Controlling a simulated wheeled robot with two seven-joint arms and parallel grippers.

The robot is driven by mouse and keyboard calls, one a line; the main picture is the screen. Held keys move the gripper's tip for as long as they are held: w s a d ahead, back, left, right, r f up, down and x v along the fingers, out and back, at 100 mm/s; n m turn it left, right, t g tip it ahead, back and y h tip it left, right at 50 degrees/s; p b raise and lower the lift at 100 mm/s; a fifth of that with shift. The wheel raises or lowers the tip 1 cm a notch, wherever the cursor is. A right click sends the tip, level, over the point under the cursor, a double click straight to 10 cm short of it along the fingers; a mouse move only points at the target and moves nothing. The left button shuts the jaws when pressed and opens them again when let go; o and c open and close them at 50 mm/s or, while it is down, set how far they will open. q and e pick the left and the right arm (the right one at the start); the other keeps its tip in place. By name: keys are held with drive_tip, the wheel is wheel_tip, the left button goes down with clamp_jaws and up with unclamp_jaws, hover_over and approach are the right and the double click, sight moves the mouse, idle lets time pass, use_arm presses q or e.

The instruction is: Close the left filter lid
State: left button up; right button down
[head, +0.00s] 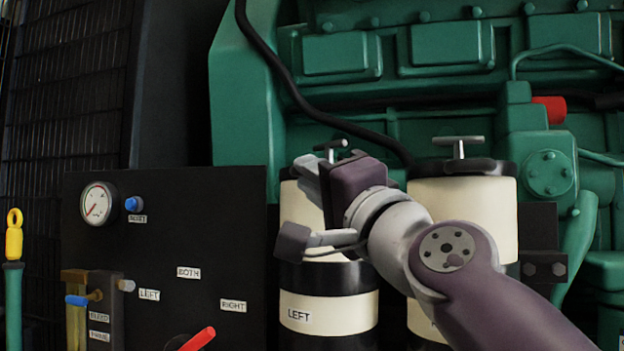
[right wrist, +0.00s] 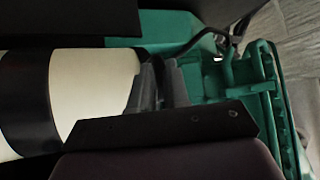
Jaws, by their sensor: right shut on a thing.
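The left filter (head: 328,312) is a cream canister with black bands and a LEFT label. Its dark lid (head: 288,173) sits at the canister's top, mostly hidden behind my right gripper, with a metal T-handle (head: 331,147) showing above. I cannot tell whether the lid is fully seated. My right gripper (head: 308,176) is at the top of the left filter, shut at the lid; the exact contact is hidden. In the right wrist view, the fingers (right wrist: 163,86) are close together beside the end of the cream canister (right wrist: 92,95). My left gripper is not in view.
The right filter (head: 462,208), with its own T-handle (head: 458,146), stands close by, partly behind my right arm. A black panel (head: 180,235) with a gauge (head: 97,203) and a red lever (head: 198,339) is at the left. A green engine (head: 430,100) and black hose (head: 290,85) are behind.

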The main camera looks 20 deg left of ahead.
drive_tip(key=shift+w+a+f, duration=0.3)
drive_tip(key=shift+w+f, duration=0.1)
drive_tip(key=shift+f, duration=0.35)
drive_tip(key=c, duration=1.4)
unclamp_jaws()
drive_tip(key=shift+d, duration=0.15)
drive_tip(key=r+b+v, duration=0.1)
drive_tip(key=b+v, duration=0.5)
drive_tip(key=v, duration=0.6)
drive_tip(key=shift+s+d+f, duration=0.2)
drive_tip(key=shift+s+d, duration=0.15)
drive_tip(key=shift+s, duration=0.05)
